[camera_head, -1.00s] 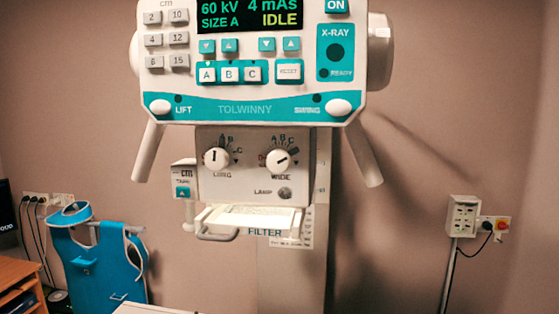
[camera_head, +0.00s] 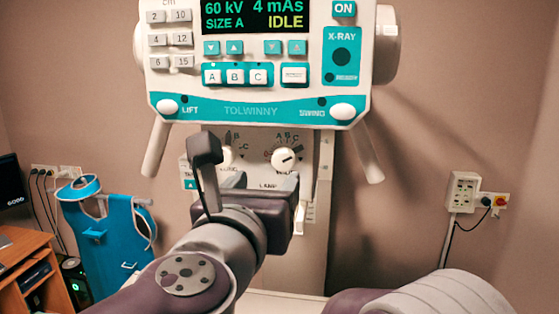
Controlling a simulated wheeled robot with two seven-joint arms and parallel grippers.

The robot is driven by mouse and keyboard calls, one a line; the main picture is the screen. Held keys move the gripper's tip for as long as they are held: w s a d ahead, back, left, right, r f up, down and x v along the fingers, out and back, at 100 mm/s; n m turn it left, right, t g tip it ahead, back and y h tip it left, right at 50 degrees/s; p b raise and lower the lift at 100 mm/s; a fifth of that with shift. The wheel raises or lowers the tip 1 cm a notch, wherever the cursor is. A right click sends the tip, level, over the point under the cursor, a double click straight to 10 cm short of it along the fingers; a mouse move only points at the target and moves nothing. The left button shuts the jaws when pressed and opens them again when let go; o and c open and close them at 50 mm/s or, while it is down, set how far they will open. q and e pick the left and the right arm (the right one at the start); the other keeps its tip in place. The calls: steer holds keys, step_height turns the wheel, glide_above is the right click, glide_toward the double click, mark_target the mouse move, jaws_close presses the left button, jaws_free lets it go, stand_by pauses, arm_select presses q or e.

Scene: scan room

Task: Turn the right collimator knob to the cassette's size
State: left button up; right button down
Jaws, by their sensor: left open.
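The right collimator knob (camera_head: 284,159), a round white dial, sits on the collimator panel below the console. Letters A, B and C arc above it, and its dark mark slants up to the right. The left collimator knob (camera_head: 229,157) is partly hidden behind my left gripper (camera_head: 243,172). My left gripper is open, in front of the panel's lower part. One dark finger stands up left of the knobs; the other side is below the right knob. I cannot tell any contact. The console display (camera_head: 254,15) reads SIZE A and IDLE. No cassette can be made out.
The console (camera_head: 250,110) overhangs the panel, with handles (camera_head: 156,148) (camera_head: 367,152) hanging at both sides. A blue apron (camera_head: 110,235) on a stand and a wooden desk (camera_head: 30,260) are at left. A wall socket box (camera_head: 462,190) is at right.

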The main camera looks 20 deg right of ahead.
mark_target(282, 161)
arm_select(q)
steer(key=p+x, duration=0.2)
steer(key=x, duration=0.8)
steer(key=shift+s, duration=0.15)
steer(key=shift+c, duration=0.3)
steer(key=c, duration=1)
